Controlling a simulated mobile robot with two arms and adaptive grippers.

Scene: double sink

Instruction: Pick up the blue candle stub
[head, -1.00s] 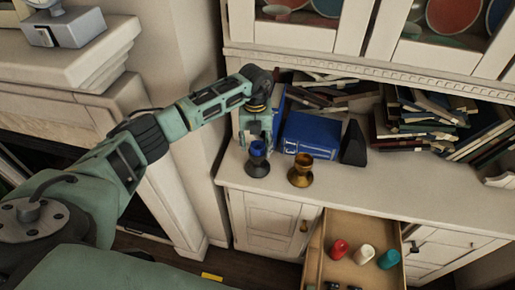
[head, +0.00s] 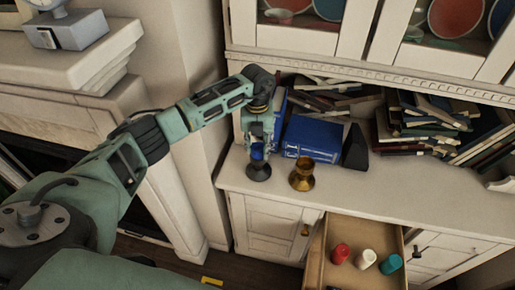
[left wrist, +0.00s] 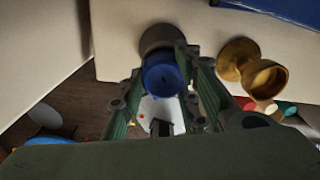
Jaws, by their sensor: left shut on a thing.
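The blue candle stub (head: 257,152) sits at the top of a dark candle holder (head: 259,171) on the cabinet top. My left gripper (head: 258,146) is over the holder, with its fingers around the stub. In the left wrist view the stub (left wrist: 162,76) is between the two fingers, and the dark holder (left wrist: 160,38) shows just beyond it. The gripper is shut on the stub. Whether the stub is still seated in the holder or slightly lifted, I cannot tell. My right gripper is in neither view.
A brass candle holder (head: 302,173) stands just right of the dark one. A blue book (head: 313,138) and a black wedge-shaped object (head: 355,148) are behind. The open drawer (head: 318,255) below holds red, white and teal stubs. The cabinet top (head: 420,190) is clear to the right.

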